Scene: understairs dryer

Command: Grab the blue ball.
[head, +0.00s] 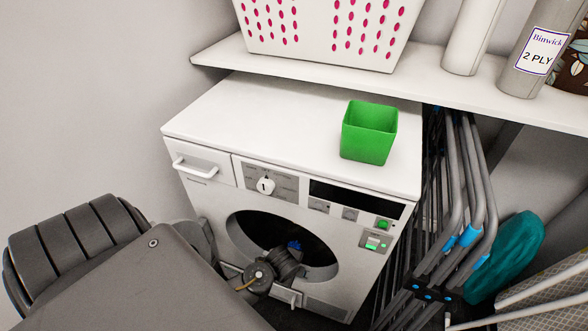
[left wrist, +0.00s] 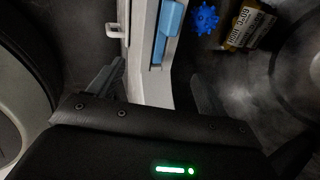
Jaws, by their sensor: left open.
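The blue ball is spiky and lies inside the dryer's drum, in the upper part of the left wrist view (left wrist: 205,20). In the head view a small blue patch (head: 295,245), which looks like the ball, shows in the dark opening just above my wrist. My left gripper (left wrist: 158,72) is open and empty, its fingers apart on either side of the pale opening edge (left wrist: 150,85). The ball is beyond the fingertips, up and to the right. In the head view my left arm hides the fingers. My right gripper is in neither view.
A labelled item (left wrist: 245,25) lies right of the ball in the drum. The white dryer (head: 200,130) carries a green bin (head: 368,145) on top. A shelf (head: 270,63) holds a white basket (head: 330,25). Folded metal frames (head: 470,200) stand at right.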

